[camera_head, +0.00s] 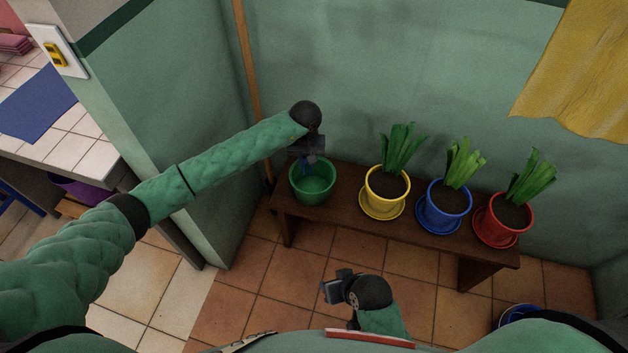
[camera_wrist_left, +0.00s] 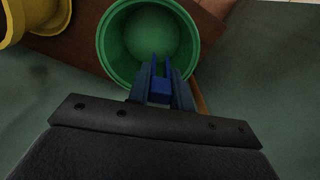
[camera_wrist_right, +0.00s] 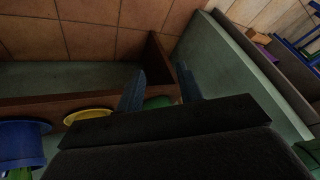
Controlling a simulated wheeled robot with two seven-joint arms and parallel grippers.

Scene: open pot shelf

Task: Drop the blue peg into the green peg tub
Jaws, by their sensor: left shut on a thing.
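The green peg tub (camera_head: 298,192) stands at the left end of the brown bench in the head view. It also shows in the left wrist view (camera_wrist_left: 112,58), where its inside looks empty. My left gripper (camera_head: 308,157) is over the tub's back rim. In the left wrist view it is shut on the blue peg (camera_wrist_left: 160,86), whose forked end points over the tub's opening. The gripper hides the rest of the peg. My right gripper (camera_head: 330,291) is low in front of the bench, with its fingers apart and nothing between them in the right wrist view (camera_wrist_right: 160,88).
On the bench (camera_head: 345,222), right of the tub, stand yellow (camera_head: 386,205), blue (camera_head: 440,224) and red (camera_head: 493,234) plant pots on saucers. A wooden pole (camera_head: 249,80) leans behind the tub's left side. Green walls close off the back and left.

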